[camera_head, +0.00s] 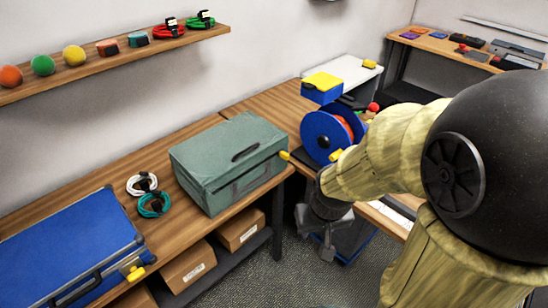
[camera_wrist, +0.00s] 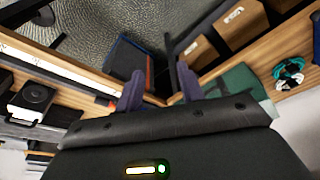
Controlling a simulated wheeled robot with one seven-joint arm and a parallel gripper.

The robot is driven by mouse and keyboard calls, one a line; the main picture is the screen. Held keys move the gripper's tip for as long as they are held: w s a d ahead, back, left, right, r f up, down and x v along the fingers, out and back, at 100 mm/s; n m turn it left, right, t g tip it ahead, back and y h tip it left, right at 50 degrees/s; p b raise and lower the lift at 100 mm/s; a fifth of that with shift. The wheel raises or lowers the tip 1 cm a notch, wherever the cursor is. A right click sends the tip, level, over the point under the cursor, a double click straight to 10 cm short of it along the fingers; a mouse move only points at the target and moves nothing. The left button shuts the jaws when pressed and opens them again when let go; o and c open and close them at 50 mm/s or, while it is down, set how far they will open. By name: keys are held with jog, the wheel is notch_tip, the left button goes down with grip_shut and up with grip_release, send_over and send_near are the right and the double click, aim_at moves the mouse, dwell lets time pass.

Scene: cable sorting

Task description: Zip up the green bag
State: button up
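The green bag (camera_head: 222,150) is a closed-looking, box-shaped case on the wooden bench, with a dark handle on top. A small yellow tab (camera_head: 284,155) sticks out at its right end, probably its zip pull. My gripper (camera_head: 322,240) hangs in the air to the right of the bag, beyond the bench's front edge, apart from the bag. In the wrist view my gripper's two fingers (camera_wrist: 158,92) are spread with nothing between them. Part of the green bag also shows in the wrist view (camera_wrist: 236,82), behind the right finger. Whether the zip is closed I cannot tell.
A blue case (camera_head: 70,245) with a yellow tab lies left on the bench. White and teal cable coils (camera_head: 148,193) lie between the cases. A blue reel (camera_head: 325,138) stands right of the bag. Cardboard boxes (camera_head: 190,266) sit below. A shelf (camera_head: 120,60) holds balls and cables.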

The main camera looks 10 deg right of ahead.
jog(key=w+d+f+n+t+y+b, duration=0.1)
jog(key=w+d+f+t+b, duration=0.25)
jog(key=w, duration=0.55)
jog(key=w+d+f+n+t+y+b, duration=0.2)
jog(key=w+d+f+t+b, duration=0.15)
jog(key=w, duration=0.65)
jog(key=w+d+f+n+t+y+b, duration=0.1)
jog(key=w+d+f+t+b, duration=0.25)
jog(key=w, duration=0.55)
jog(key=f+n+y+b, duration=0.1)
jog(key=y, duration=0.1)
jog(key=f+n+t+y+b, duration=0.1)
jog(key=y, duration=0.1)
jog(key=s+f+n+y+b, duration=0.1)
jog(key=y, duration=0.1)
jog(key=shift+s+a+f+t+y, duration=0.1)
jog(key=shift+a+t+y, duration=0.1)
jog(key=shift+t+y, duration=0.1)
jog(key=p, duration=0.1)
send_near(285, 154)
jog(key=x, duration=0.6)
jog(key=f+x, duration=0.1)
jog(key=x, duration=0.3)
jog(key=shift+d, duration=0.1)
